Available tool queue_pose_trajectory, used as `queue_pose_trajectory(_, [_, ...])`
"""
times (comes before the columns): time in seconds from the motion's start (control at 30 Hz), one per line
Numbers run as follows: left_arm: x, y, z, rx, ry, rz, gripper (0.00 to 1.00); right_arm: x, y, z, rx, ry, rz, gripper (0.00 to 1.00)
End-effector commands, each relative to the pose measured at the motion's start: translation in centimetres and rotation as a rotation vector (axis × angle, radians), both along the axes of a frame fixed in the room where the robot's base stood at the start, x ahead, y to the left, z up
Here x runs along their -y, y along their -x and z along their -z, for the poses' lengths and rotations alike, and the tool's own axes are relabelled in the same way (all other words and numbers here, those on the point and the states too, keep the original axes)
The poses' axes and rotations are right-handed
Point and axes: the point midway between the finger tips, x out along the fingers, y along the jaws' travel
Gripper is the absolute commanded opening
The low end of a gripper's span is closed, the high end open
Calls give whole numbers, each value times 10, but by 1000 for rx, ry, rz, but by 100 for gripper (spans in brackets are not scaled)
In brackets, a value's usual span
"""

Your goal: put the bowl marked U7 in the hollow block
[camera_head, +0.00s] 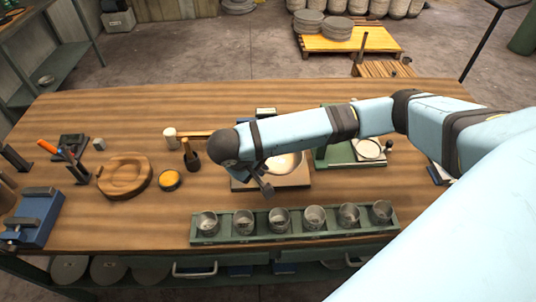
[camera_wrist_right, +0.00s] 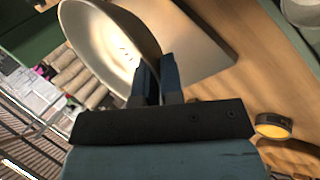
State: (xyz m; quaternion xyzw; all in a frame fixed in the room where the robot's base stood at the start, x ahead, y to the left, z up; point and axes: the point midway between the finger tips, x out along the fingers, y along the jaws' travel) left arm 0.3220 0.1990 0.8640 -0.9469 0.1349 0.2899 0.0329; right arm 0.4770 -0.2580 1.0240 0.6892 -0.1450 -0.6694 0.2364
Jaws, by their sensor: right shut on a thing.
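A pale, shallow bowl (camera_head: 287,163) shows partly behind my right arm in the head view, over a flat square block (camera_head: 293,181). In the wrist view the bowl (camera_wrist_right: 112,42) is tilted, with my right gripper (camera_wrist_right: 153,72) shut on its rim. Small dark marks show inside it but are too small to read. I cannot tell whether it touches the square block. In the head view the right gripper (camera_head: 267,188) is at the bowl's near left side. A round wooden block with a hollow in its top (camera_head: 124,178) stands on the left of the table, apart from the gripper. The hollow looks empty.
A green rack (camera_head: 292,237) with several metal cups runs along the front edge. A mallet (camera_head: 170,138), a dark upright tool (camera_head: 191,158) and a yellow-topped tin (camera_head: 169,181) stand between the gripper and the wooden block. A green board (camera_head: 336,155) lies right.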

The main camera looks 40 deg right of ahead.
Motion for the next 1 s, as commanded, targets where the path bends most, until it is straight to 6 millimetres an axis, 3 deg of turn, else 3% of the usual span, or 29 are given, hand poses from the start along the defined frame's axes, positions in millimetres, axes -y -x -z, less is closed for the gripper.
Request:
queue_pose_trajectory(0.03, [0,-1,14,-1,-1,1,43,9,-10,-14,11,2,-45,0])
queue_pose_trajectory(0.23, [4,-8,34,9,7,1,43,31,-18,-75,-13,17,-233,0])
queue_pose_trajectory(0.37, [6,-7,41,9,10,3,43,40,-15,-101,-29,29,-315,0])
queue_pose_trajectory(0.47, [6,-6,44,7,11,3,43,43,-13,-108,-37,33,-347,0])
queue_pose_trajectory(0.57, [6,-7,49,8,11,3,43,44,-12,-98,-46,33,-359,0])
queue_pose_trajectory(0.77, [6,-7,62,11,11,2,43,44,-11,-46,-48,32,-357,0])
queue_pose_trajectory(1.0, [5,-6,60,9,9,2,43,44,-12,11,-44,34,-357,0])
